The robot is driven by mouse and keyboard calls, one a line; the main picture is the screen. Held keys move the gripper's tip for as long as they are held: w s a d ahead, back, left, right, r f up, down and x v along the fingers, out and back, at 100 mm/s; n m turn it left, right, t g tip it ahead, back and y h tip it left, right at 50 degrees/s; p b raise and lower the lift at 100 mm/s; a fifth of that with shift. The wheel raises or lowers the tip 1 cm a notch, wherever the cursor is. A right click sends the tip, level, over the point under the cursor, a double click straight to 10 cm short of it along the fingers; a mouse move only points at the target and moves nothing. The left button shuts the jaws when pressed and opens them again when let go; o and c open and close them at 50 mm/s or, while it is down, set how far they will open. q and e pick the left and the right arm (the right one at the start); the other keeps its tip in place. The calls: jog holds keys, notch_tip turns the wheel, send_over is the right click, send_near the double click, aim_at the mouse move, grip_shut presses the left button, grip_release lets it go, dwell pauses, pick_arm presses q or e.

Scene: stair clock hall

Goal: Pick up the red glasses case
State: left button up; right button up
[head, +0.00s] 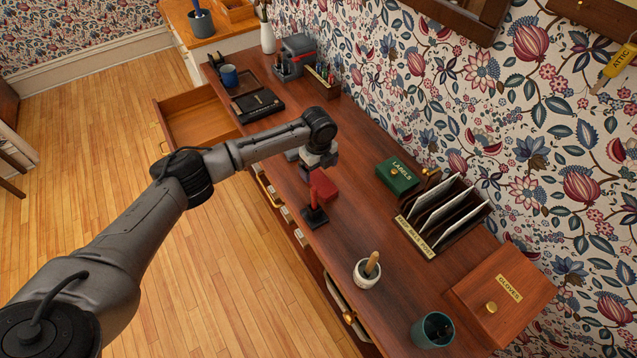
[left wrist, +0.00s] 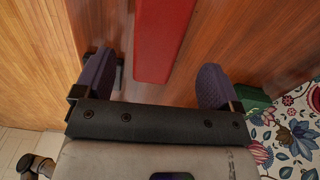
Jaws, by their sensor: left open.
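The red glasses case (head: 326,186) lies on the dark wooden counter, near its front edge, just under my left gripper (head: 319,169). In the left wrist view the red case (left wrist: 160,38) runs down from the top edge, and its near end lies in line with the gap between the two fingers. My left gripper (left wrist: 155,80) is open, with a finger to either side of that line and nothing between them. I cannot tell the exact height of the fingertips above the case. Part of the case is hidden in the head view. My right gripper is not in view.
A green labels box (head: 398,176), a letter rack (head: 440,216) and a white pot (head: 367,273) stand to the right. An open drawer (head: 200,121) juts out at the left.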

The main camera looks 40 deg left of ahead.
aim_at(318, 179)
pick_arm(q)
jog(key=shift+s+d+f+b, duration=0.15)
jog(key=shift+f+b, duration=0.5)
jog(key=shift+f, duration=2.05)
jog(key=c, duration=1)
